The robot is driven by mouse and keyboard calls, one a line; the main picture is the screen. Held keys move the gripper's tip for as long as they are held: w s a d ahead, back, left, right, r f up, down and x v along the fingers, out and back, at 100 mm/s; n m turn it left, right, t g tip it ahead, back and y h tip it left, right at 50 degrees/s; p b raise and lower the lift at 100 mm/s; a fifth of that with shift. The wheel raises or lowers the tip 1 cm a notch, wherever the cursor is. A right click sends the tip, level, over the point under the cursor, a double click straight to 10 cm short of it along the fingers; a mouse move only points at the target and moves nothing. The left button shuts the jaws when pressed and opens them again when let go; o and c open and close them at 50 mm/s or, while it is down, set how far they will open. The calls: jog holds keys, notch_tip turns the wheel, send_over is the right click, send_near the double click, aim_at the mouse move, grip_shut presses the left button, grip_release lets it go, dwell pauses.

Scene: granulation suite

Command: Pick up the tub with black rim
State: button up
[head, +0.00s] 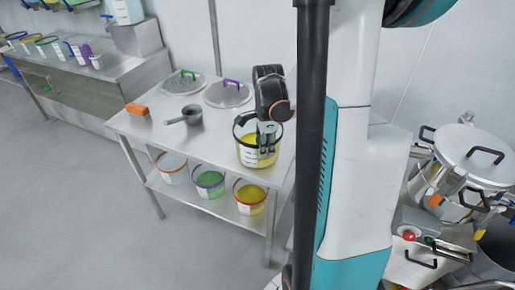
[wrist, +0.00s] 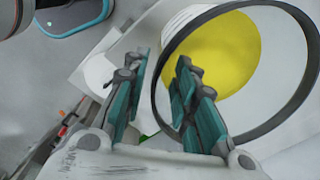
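The tub with black rim (head: 249,159) stands upright on the steel table and holds yellow material. Its rim (wrist: 306,85) fills the right side of the wrist view, with the yellow material (wrist: 228,55) inside. My gripper (head: 266,133) points down at the near side of the tub's mouth. In the wrist view, my gripper (wrist: 162,60) has its teal fingers apart. The rim's left edge runs between them in the picture, with the right finger over the tub's mouth and the left finger outside. I cannot tell whether either finger touches the tub.
On the same table (head: 222,125) lie a saucepan (head: 192,115), an orange block (head: 137,109) and two lids with green (head: 182,84) and purple (head: 228,95) handles. Tubs with red (head: 172,172), purple (head: 208,183) and orange (head: 249,197) rims stand on the shelf below. Large pots (head: 476,160) crowd the right.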

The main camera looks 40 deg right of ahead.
aim_at(263, 167)
jog(key=shift+w+a+f+b, duration=0.15)
jog(key=shift+f+b, duration=0.6)
jog(key=shift+f, duration=0.85)
jog(key=shift+w+d+f+b, duration=0.15)
jog(key=shift+f+b, duration=0.6)
jog(key=shift+f, duration=0.8)
jog(key=shift+a+r, duration=0.1)
grip_shut()
